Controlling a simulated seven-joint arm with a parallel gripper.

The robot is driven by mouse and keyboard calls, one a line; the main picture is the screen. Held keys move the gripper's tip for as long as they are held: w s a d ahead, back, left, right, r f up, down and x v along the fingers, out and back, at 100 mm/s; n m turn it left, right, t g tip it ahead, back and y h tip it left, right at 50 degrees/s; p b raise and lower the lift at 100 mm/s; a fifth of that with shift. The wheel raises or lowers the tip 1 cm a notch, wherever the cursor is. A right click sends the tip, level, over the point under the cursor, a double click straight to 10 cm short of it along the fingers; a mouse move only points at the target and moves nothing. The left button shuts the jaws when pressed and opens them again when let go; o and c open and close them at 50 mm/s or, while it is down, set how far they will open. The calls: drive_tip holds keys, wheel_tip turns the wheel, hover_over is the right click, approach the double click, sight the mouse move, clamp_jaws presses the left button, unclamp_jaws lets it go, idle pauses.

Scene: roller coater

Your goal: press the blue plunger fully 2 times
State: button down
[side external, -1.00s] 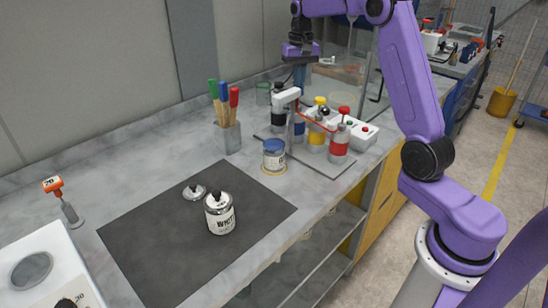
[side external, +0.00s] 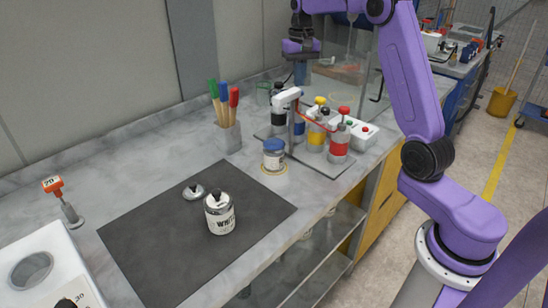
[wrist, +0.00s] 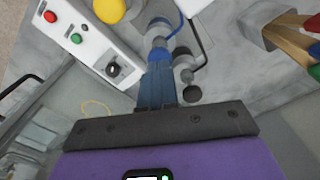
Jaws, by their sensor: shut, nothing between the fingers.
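My gripper (side external: 301,76) is shut and empty, pointing down above the back of the bottle rack in the side view. Its blue-grey fingers also show in the wrist view (wrist: 157,85). The blue bottle (side external: 299,128) stands in the rack, partly behind a white post and arm. In the wrist view blue parts (wrist: 172,22) show just beyond the fingertips; the fingers cover part of that area. I cannot make out the blue plunger's top clearly, nor whether the fingers touch it. In the side view the fingers appear well above the bottles.
Yellow (side external: 316,136) and red (side external: 339,143) bottles and a black one (side external: 278,116) stand beside it. A white button box (side external: 362,132) is to the right.

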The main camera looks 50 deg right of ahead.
drive_tip(key=shift+f, duration=0.2)
drive_tip(key=shift+f, duration=1.65)
drive_tip(key=shift+r, duration=1.9)
wheel_tip(320, 180, up, 6)
